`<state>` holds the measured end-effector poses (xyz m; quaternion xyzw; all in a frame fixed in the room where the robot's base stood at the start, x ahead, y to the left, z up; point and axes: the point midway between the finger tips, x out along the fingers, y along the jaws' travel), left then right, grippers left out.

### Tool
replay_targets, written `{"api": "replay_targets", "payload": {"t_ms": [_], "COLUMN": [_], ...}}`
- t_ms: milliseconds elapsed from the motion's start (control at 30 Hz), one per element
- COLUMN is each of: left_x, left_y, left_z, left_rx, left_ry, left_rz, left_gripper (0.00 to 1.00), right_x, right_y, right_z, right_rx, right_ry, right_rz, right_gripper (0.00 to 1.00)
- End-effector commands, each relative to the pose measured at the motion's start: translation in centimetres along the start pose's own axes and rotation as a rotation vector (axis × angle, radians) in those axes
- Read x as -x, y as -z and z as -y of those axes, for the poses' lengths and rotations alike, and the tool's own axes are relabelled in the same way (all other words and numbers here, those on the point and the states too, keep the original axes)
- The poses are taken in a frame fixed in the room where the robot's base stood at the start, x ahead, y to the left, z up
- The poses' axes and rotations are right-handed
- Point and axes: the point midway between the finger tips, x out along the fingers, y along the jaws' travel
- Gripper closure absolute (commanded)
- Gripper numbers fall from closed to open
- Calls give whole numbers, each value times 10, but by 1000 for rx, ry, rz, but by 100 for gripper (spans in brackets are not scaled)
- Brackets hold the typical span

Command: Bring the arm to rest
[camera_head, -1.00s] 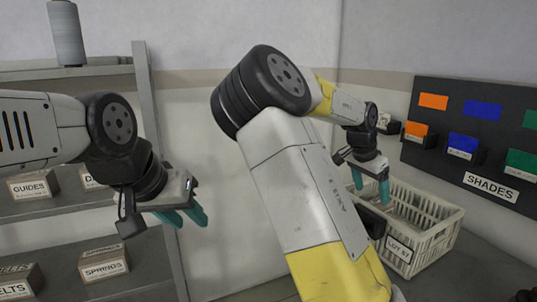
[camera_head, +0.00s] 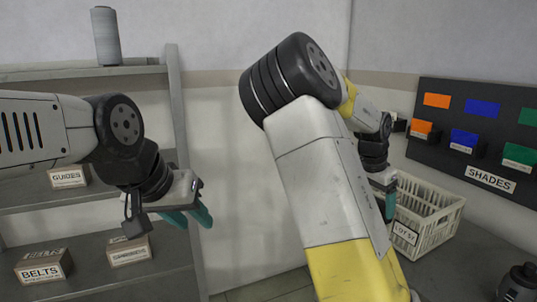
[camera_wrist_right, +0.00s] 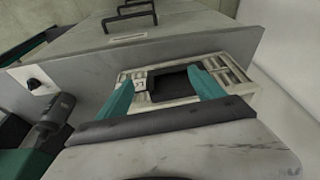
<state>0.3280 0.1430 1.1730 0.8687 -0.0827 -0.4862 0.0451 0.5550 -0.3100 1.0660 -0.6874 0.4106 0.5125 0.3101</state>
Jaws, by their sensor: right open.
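My left gripper (camera_head: 190,217) hangs in front of the grey shelf's right post, its two teal fingers apart with nothing between them. My right arm crosses the middle of the head view, white and yellow. It partly hides my right gripper (camera_head: 386,203), whose teal finger shows at the left side of the cream crate (camera_head: 436,215) labelled LOT 57. In the right wrist view, my right gripper (camera_wrist_right: 163,92) is open and empty. The crate (camera_wrist_right: 180,98) shows beyond and between its fingers; whether they touch it I cannot tell.
A grey shelf (camera_head: 90,72) at left bears a grey thread cone (camera_head: 105,36) and boxes, including BELTS (camera_head: 44,268). A dark SHADES board (camera_head: 475,125) with coloured cards stands behind the crate. A dark device (camera_head: 518,283) sits at lower right. The right wrist view shows dark handles (camera_wrist_right: 130,18).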

Motion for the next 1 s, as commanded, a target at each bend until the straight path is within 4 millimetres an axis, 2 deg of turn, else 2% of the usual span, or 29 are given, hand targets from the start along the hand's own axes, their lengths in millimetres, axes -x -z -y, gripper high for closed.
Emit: {"api": "replay_targets", "payload": {"t_ms": [267,467,567,733,867,1000], "left_x": [0,0,0,0,0,0], "left_y": [0,0,0,0,0,0], "left_z": [0,0,0,0,0,0], "left_rx": [0,0,0,0,0,0], "left_ry": [0,0,0,0,0,0], "left_rz": [1,1,1,1,1,1], "left_gripper": [64,64,64,64,64,64], "right_x": [-18,-17,-2,43,85,127], "right_y": [-31,-72,-99,-138,-161,-182], "right_z": [-15,-24,-28,-38,-52,-74], "right_rx": [49,139,224,406,559,729], "right_ry": [48,143,231,399,516,607], "right_rz": [154,304,376,411,357,225], "right_gripper": [22,22,22,22,22,22]}}
